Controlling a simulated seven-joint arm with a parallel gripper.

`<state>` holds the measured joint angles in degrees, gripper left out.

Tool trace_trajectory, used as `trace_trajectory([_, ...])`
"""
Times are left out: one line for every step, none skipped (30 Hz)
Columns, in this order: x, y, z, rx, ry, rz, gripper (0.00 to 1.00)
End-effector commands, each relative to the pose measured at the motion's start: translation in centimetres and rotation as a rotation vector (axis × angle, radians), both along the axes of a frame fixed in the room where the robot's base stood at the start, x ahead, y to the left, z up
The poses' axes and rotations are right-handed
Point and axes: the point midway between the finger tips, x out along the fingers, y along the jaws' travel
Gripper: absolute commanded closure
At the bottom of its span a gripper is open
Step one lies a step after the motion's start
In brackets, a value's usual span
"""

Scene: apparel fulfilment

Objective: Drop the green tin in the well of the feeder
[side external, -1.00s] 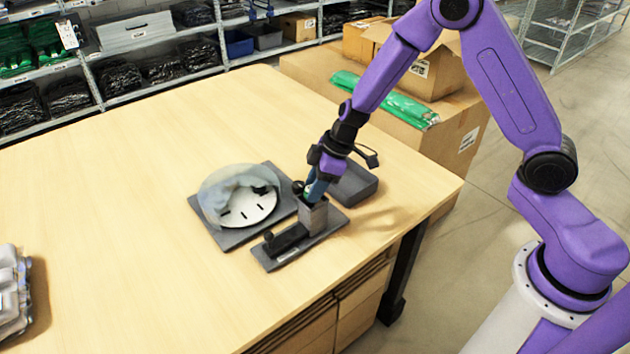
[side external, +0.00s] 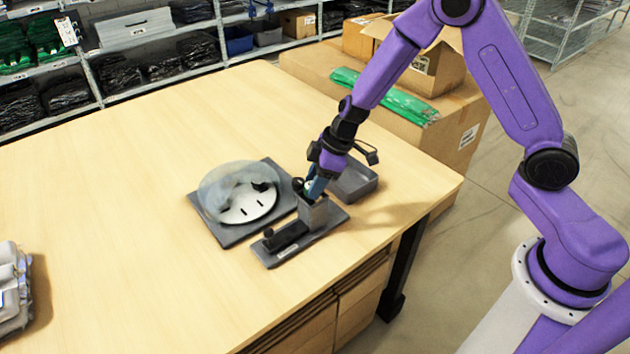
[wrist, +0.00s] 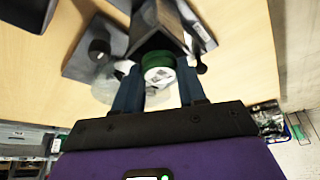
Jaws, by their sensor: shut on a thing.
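The green tin (wrist: 158,68) is a short green cylinder with a pale, printed end. It sits between the two blue fingers of my gripper (wrist: 158,88), which is shut on it. In the side view my gripper (side external: 314,188) points down at the top of the feeder (side external: 314,215), a grey upright box on a dark base plate. In the wrist view the tin is at the mouth of the feeder's well (wrist: 150,28). I cannot tell how far it is inside. In the side view the fingers and box mostly hide the tin.
A round plate with slots under a clear dome (side external: 240,192) stands on a dark base left of the feeder. A grey open tray (side external: 357,183) lies just behind it. Grey bagged items (side external: 12,285) lie at the table's left edge.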

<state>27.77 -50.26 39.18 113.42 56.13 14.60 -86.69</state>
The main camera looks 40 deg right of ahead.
Motion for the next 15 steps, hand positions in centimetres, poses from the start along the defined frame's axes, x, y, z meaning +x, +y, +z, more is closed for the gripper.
trace_trajectory([0.0,0.0,0.0,0.0,0.0,0.0,0.89])
trace_trajectory([0.01,0.01,0.0,0.0,0.0,0.0,0.89])
trace_trajectory([0.0,0.0,0.01,0.0,0.0,0.0,0.89])
trace_trajectory([0.0,0.0,0.01,0.0,0.0,0.0,0.89])
trace_trajectory([0.0,0.0,0.01,0.0,0.0,0.0,0.89])
trace_trajectory([0.0,0.0,0.01,0.0,0.0,0.0,0.5])
trace_trajectory([0.0,0.0,0.01,0.0,0.0,0.0,0.4])
trace_trajectory([0.0,0.0,0.01,0.0,0.0,0.0,0.3])
trace_trajectory([0.0,0.0,0.01,0.0,0.0,0.0,0.3])
trace_trajectory([0.0,0.0,0.01,0.0,0.0,0.0,0.3])
trace_trajectory([0.0,0.0,0.01,0.0,0.0,0.0,0.3])
trace_trajectory([0.0,0.0,0.01,0.0,0.0,0.0,0.3])
trace_trajectory([0.0,0.0,0.01,0.0,0.0,0.0,0.3])
trace_trajectory([0.0,0.0,0.01,0.0,0.0,0.0,0.3])
trace_trajectory([0.0,0.0,0.0,0.0,0.0,-0.001,0.3])
